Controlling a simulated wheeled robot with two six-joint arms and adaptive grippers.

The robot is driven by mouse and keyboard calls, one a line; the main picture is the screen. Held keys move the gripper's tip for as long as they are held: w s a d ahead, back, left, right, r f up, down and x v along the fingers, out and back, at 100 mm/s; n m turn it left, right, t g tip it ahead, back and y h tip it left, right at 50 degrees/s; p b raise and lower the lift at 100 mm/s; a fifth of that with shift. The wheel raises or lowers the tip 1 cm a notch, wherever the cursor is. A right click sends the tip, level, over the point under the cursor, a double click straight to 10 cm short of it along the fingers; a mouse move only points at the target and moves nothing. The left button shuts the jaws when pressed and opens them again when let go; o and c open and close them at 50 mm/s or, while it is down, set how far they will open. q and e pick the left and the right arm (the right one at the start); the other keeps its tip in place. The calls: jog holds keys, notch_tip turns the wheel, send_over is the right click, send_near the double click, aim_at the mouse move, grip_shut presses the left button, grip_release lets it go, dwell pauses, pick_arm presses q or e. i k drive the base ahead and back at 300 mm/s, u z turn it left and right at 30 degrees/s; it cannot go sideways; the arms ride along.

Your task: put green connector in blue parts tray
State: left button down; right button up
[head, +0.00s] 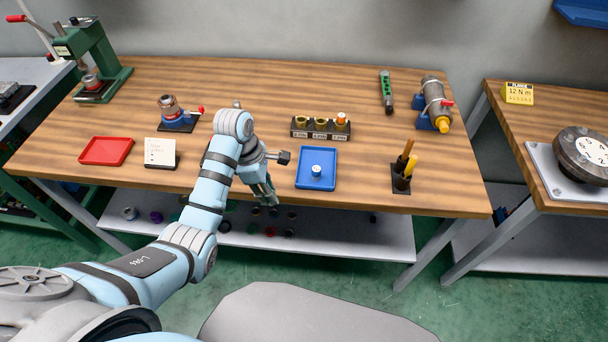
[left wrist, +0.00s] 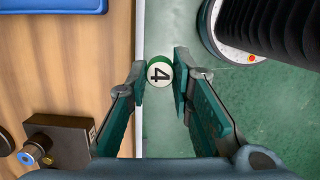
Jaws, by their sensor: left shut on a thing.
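The green connector (left wrist: 159,73), a small round piece with a white face marked 4 and a green rim, is between the fingertips of my left gripper (left wrist: 162,80) in the left wrist view. The fingers are shut on it. In the head view my left gripper (head: 266,196) is at the table's front edge, left of the blue parts tray (head: 301,180); I cannot make out the connector there. The tray holds one blue piece with a white top (head: 317,171). A corner of the tray shows in the left wrist view (left wrist: 50,5). My right gripper is not in view.
A black rack (head: 320,135) with several fittings stands behind the tray. A pen holder (head: 401,178) stands to its right. A white card (head: 160,153), a red tray (head: 106,151) and a small vise (head: 177,117) are at the left. A shelf with loose parts (head: 345,235) lies below.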

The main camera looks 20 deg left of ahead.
aim_at(318, 158)
jog(key=u, duration=3.35)
jog(key=k, duration=1.75)
jog(key=z, duration=2)
jog(key=i, duration=1)
jog(key=z, duration=0.35)
